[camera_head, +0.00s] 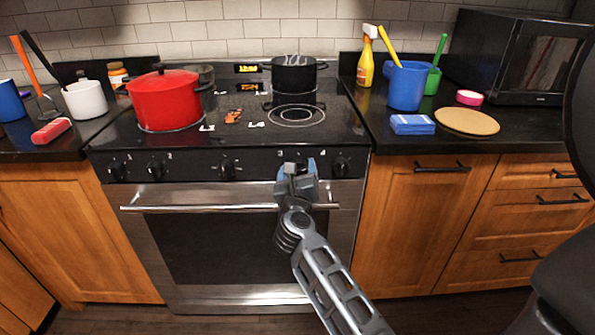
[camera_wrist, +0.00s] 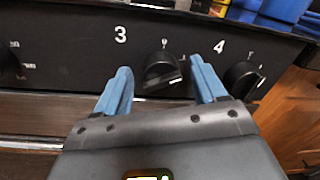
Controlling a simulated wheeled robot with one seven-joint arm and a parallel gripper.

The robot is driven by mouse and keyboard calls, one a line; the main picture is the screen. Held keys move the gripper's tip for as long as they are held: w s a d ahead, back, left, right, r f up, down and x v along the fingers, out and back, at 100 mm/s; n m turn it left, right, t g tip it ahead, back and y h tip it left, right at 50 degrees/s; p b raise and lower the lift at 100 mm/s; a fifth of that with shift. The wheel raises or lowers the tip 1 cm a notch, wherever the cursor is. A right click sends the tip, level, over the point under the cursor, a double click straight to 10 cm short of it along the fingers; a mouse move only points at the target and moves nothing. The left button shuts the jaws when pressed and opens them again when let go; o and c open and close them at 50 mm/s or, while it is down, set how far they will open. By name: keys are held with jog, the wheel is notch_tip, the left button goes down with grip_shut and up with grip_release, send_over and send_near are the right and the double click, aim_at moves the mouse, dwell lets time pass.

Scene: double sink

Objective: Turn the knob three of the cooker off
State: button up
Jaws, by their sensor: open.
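The cooker (camera_head: 230,285) has a black control panel with a row of black knobs above the oven handle. Knob three (camera_wrist: 160,72) lies between my blue fingers in the wrist view, just right of the printed 3. A pale mark shows at its lower right; I cannot tell its exact setting. My gripper (camera_head: 298,170) (camera_wrist: 160,65) is open, with one finger on each side of the knob. Whether the fingers touch it is unclear. In the head view my gripper mostly hides this knob. Knob four (camera_head: 341,165) (camera_wrist: 243,76) sits just to the right.
The oven handle (camera_head: 180,208) runs across the door below the panel. A red pot (camera_head: 165,100) and a black pot (camera_head: 293,75) stand on the hob. Another knob (camera_head: 226,168) lies left of my gripper. The floor before the cooker looks clear.

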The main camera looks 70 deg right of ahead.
jog(key=c, duration=1)
jog(key=shift+w+a+r+n+p, duration=0.1)
jog(key=shift+n+p, duration=0.3)
jog(key=shift+p, duration=0.05)
jog(key=shift+f+n+t+p, duration=0.25)
jog(key=shift+n+p, duration=2)
jog(key=shift+n, duration=0.6)
jog(key=shift+f+n+t+p, duration=0.1)
jog(key=shift+n+t+p, duration=0.15)
jog(key=shift+n+p, duration=2.3)
jog(key=shift+f+n, duration=0.1)
jog(key=shift+n, duration=0.5)
